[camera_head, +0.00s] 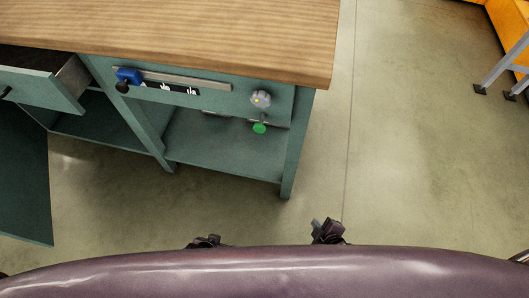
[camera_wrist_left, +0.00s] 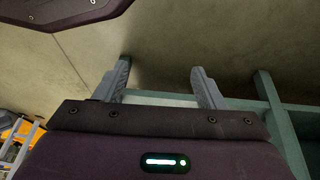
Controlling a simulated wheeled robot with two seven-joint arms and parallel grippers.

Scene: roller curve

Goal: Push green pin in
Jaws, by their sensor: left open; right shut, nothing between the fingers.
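The green pin (camera_head: 260,128) is a small round green head under a grey knob (camera_head: 261,98) on the front of the teal workbench (camera_head: 280,190), near its right corner. My right gripper (camera_head: 320,226) shows above my body's edge, below and right of the pin and well apart from it. It is shut and empty. My left gripper (camera_head: 207,240) shows only in part, below and left of the pin, also apart from it. In the left wrist view, its two grey fingers (camera_wrist_left: 163,78) are spread with nothing between them. The pin is not recognisable there.
A blue handle (camera_head: 128,77) sits on a metal rail left of the knob. A drawer (camera_head: 40,85) stands open at the left, above an open door (camera_head: 25,170).

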